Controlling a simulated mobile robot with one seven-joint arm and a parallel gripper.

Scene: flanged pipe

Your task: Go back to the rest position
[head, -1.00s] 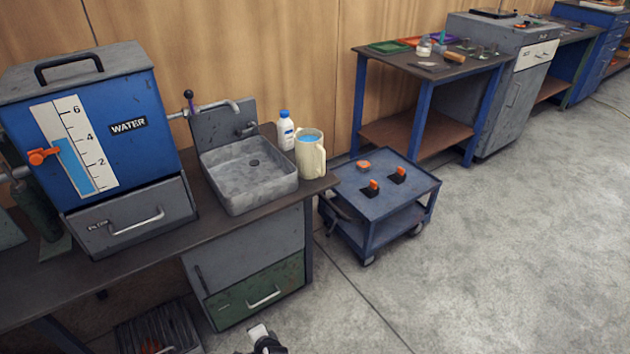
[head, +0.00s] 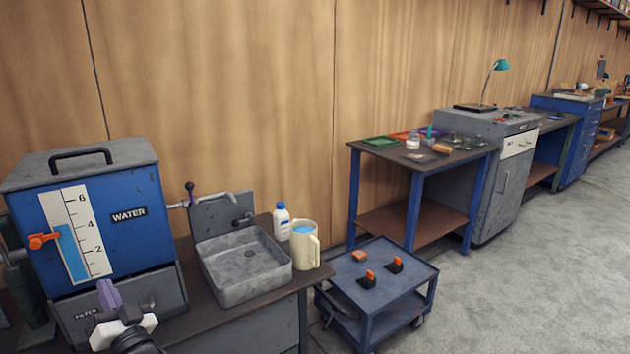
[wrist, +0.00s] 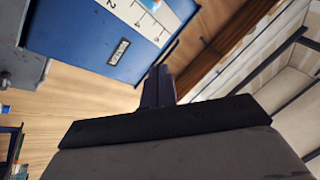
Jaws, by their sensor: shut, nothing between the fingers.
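My gripper (head: 108,290) shows at the lower left of the head view, in front of the drawer under the blue water tank (head: 100,228). Its dark purple fingers point up and are shut together with nothing between them. I cannot tell the exact gap between the fingers and the tank.
A grey sink (head: 245,268), a white bottle (head: 281,222) and a cream jug (head: 305,245) stand on the bench right of the tank. A blue cart (head: 375,290) carries orange-topped pieces. A blue-legged table (head: 412,185) stands behind. Open floor lies at right.

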